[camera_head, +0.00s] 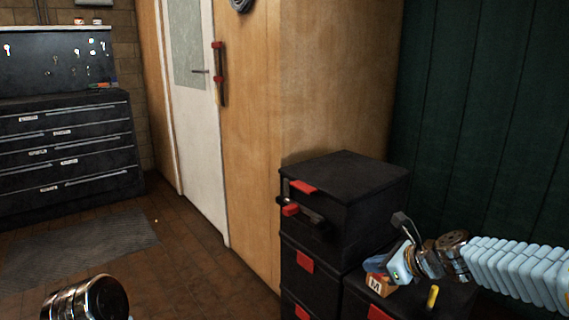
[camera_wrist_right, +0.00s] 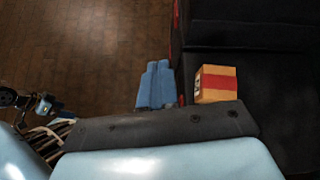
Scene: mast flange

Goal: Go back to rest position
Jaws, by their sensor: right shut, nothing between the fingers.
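My right arm comes in from the right in the head view, over the low black cabinet. My right gripper (camera_head: 374,265) points left, and its blue fingers are partly hidden behind its wrist body. In the right wrist view its two blue fingers (camera_wrist_right: 155,85) lie side by side, shut and empty, with the brown floor behind them. A small tan box with a red stripe (camera_wrist_right: 215,84) is just right of the fingers, apart from them in that picture. My left gripper is out of view; only a shiny metal part of my own shows at the lower left.
A taller black drawer cabinet (camera_head: 345,185) with red tabs stands beside the low black cabinet (camera_head: 458,295). The box marked M (camera_head: 379,286) and a yellow item (camera_head: 433,297) are by my right wrist. A dark tool chest (camera_head: 65,155) stands far left. Floor between is open.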

